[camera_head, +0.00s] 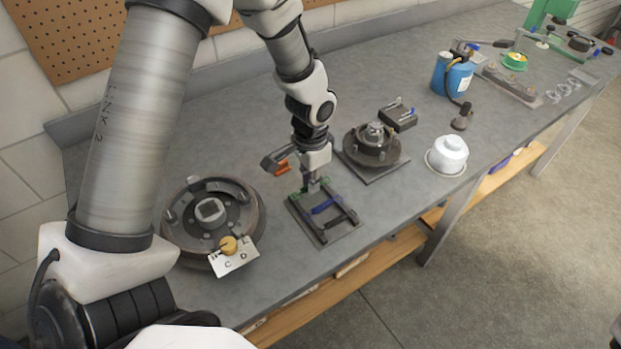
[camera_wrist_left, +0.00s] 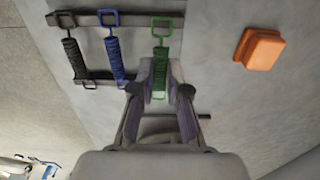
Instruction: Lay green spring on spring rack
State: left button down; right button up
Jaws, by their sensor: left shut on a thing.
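The green spring (camera_wrist_left: 161,54) is between the fingertips of my left gripper (camera_wrist_left: 160,78), which is shut on it. Its upper loop overlaps the upper rail in the left wrist view; I cannot tell whether it rests on it. The spring rack (camera_head: 352,228) stands on the bench, with its upper rail (camera_wrist_left: 138,19) clear in the wrist view. A blue spring (camera_wrist_left: 114,55) and a black spring (camera_wrist_left: 73,58) lie across its rails, left of the green one. In the head view my left gripper (camera_head: 313,187) points down over the rack's back end. My right gripper is not in view.
A brake drum (camera_head: 254,200) with a marked card (camera_head: 233,257) is left of the rack. A hub assembly (camera_head: 371,150) is to the right. An orange block (camera_wrist_left: 259,48) lies beside the rack. A white container (camera_head: 449,153) and blue canister (camera_head: 452,75) stand farther along.

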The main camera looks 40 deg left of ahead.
pick_arm(q)
jog(key=shift+s+d+r, duration=0.1)
jog(key=shift+s+r, duration=0.05)
dwell(0.3)
jog(key=shift+p, duration=0.4)
jog(key=shift+f, duration=0.65)
dwell(0.6)
dwell(0.4)
jog(key=shift+f, duration=0.2)
dwell(0.4)
jog(key=c, duration=1.1)
grip_release()
